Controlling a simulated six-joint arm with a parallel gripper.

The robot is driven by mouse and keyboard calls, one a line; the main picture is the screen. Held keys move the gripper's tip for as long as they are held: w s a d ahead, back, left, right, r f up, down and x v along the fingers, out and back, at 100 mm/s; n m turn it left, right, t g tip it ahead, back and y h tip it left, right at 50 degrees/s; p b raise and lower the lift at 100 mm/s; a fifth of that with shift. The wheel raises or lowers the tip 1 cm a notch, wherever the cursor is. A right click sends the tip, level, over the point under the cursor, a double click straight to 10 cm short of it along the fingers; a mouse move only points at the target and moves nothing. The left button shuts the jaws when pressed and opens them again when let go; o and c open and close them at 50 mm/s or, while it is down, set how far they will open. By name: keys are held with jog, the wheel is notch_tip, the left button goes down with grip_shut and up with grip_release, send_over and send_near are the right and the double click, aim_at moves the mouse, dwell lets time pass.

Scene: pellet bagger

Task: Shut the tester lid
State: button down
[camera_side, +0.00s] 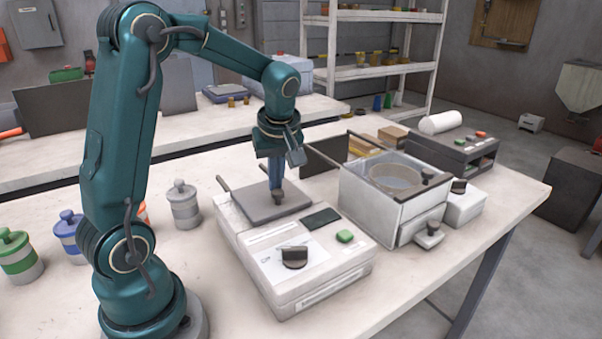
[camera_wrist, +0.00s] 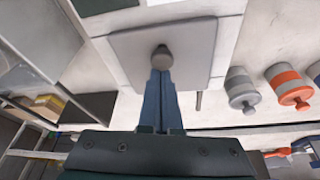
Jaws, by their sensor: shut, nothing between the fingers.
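The tester (camera_side: 300,262) is a white box on the bench with a dark screen, a green button and a black knob on its front. Its grey lid (camera_side: 255,206) lies flat or nearly flat on top; I cannot tell whether a thin gap is left.
Grey (camera_side: 183,207), orange-banded (camera_wrist: 288,84) and blue-banded (camera_side: 70,232) canisters stand left of the tester. The front bench strip is clear.

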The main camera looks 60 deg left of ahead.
jog(key=shift+d, duration=0.4)
jog(key=a, duration=0.2)
jog(key=w+a, duration=0.1)
jog(key=a, duration=0.1)
jog(key=shift+a, duration=0.2)
jog(key=s+d+r+m+t, duration=0.25)
jog(key=d+r, duration=0.55)
jog(key=r, duration=0.5)
jog(key=s+d+f+m+t+h, duration=0.2)
jog(key=s+d+f+m+h, duration=0.1)
jog(key=s+d+f+m, duration=0.5)
jog(key=s+d+m, duration=0.2)
jog(key=d+m, duration=0.2)
jog(key=shift+f+h, duration=0.15)
jog(key=shift+h, duration=0.15)
